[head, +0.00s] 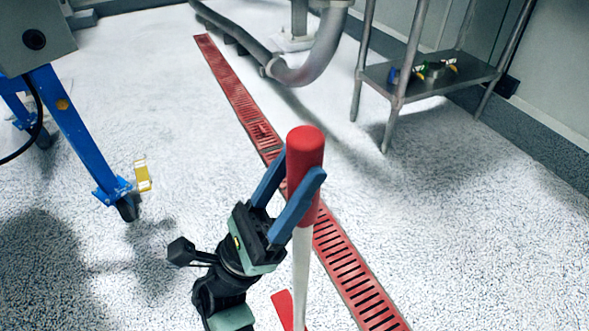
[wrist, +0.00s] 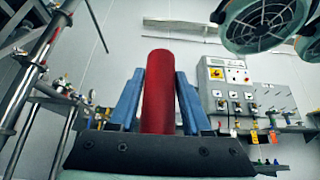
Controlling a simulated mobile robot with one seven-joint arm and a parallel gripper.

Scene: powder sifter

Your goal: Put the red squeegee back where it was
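The red squeegee (head: 305,148) has a thick red handle grip on a white shaft, and it stands nearly upright in the head view. A red piece at the bottom edge (head: 283,307) looks like part of its head, mostly out of frame. My gripper (head: 297,185) has its two blue fingers on either side of the red grip, closed against it. In the wrist view the red grip (wrist: 158,92) stands between the blue fingers. Whether the squeegee's lower end touches the floor is hidden below the frame.
A red slotted floor drain (head: 235,95) runs diagonally behind the squeegee. A blue-legged machine (head: 70,130) stands at left, and a metal stand with a shelf (head: 430,85) at right. A wall-mounted control box (wrist: 225,75) shows in the wrist view.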

